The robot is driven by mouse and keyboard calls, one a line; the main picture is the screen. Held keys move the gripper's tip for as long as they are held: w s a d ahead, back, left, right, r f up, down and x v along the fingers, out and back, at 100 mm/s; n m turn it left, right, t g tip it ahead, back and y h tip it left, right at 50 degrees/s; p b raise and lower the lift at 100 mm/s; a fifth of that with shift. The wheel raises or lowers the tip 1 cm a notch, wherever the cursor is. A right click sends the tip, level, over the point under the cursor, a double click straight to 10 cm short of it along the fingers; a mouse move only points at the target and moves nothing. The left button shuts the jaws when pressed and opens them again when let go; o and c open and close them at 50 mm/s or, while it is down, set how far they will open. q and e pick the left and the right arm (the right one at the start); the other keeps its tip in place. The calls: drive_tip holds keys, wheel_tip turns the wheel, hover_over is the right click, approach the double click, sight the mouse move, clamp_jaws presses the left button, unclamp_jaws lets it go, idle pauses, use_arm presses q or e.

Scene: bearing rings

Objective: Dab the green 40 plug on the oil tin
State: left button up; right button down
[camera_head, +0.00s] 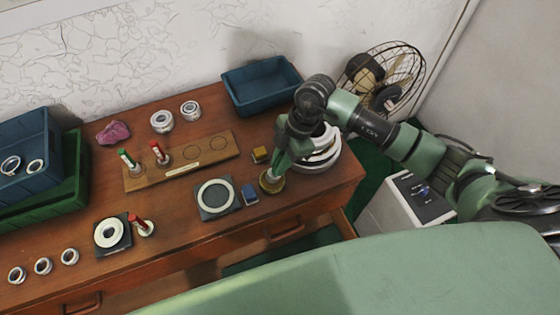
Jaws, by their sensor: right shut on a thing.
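My right gripper (283,158) points down over the round brassy oil tin (272,187) near the table's front right. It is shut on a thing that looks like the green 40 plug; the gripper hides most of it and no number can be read. The held thing's lower end is at or just above the tin's mouth; I cannot tell if it touches. Another green-topped plug (126,158) stands on the wooden board (205,157) at the left. My left gripper is not in view.
Stacked white rings or plates (320,150) stand close behind my right gripper. A red-topped plug (157,152) is on the board, another red one (141,225) beside a dark pad. A blue bin (262,84) is at the back; a ring on a dark pad (215,198) lies left.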

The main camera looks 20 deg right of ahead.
wheel_tip(320, 180, up, 7)
drive_tip(key=p, duration=0.6)
drive_tip(key=shift+r+p, duration=0.1)
drive_tip(key=shift+p, duration=0.3)
idle(0.8)
